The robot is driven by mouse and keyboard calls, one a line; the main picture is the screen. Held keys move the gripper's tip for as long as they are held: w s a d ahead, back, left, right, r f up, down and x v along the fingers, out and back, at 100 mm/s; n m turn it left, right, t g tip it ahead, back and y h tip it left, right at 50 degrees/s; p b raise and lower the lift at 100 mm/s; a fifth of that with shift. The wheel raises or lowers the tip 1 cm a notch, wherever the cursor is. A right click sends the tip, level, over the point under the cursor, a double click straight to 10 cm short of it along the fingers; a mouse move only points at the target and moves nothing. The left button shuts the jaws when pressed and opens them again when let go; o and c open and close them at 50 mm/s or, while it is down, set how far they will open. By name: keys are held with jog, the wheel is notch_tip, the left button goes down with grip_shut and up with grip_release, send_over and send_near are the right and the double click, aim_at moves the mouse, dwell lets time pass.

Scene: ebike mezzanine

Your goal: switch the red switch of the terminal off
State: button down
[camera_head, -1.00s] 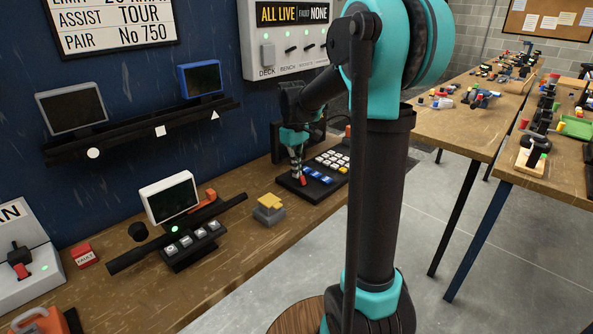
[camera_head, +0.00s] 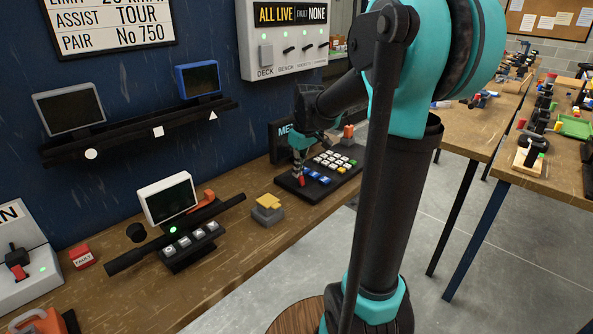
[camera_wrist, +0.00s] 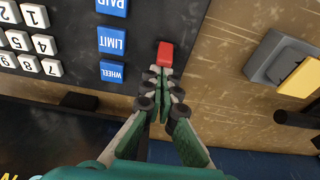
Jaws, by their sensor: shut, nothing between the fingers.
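The terminal (camera_head: 292,190) is a black sloped panel on the wooden bench, with white, yellow and green keys and a row of blue keys. The red switch (camera_head: 301,182) is at its near left corner; in the wrist view the small red switch (camera_wrist: 166,53) sits beside the blue PAIR, LIMIT and WHEEL keys. My gripper (camera_head: 298,173) is shut and empty, pointing down at the switch. In the wrist view my fingertips (camera_wrist: 160,77) are together at the switch's lower edge. I cannot tell whether they touch it. Which way the switch is tipped is unclear.
A grey block with a yellow top (camera_head: 267,207) stands left of the terminal. A white-framed screen (camera_head: 168,199) and a small key box (camera_head: 190,247) are further left. A dark display (camera_head: 283,140) stands behind the terminal. Bare bench lies in front.

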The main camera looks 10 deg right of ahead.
jog(key=s+t+y, duration=0.1)
jog(key=d+t+y, duration=0.1)
jog(key=t, duration=0.1)
jog(key=shift+s+d+r, duration=0.15)
jog(key=shift+s+d, duration=0.1)
jog(key=shift+s, duration=0.15)
jog(key=shift+w+a, duration=0.1)
jog(key=shift+a, duration=0.05)
jog(key=shift+r, duration=0.25)
jog(key=shift+r, duration=0.6)
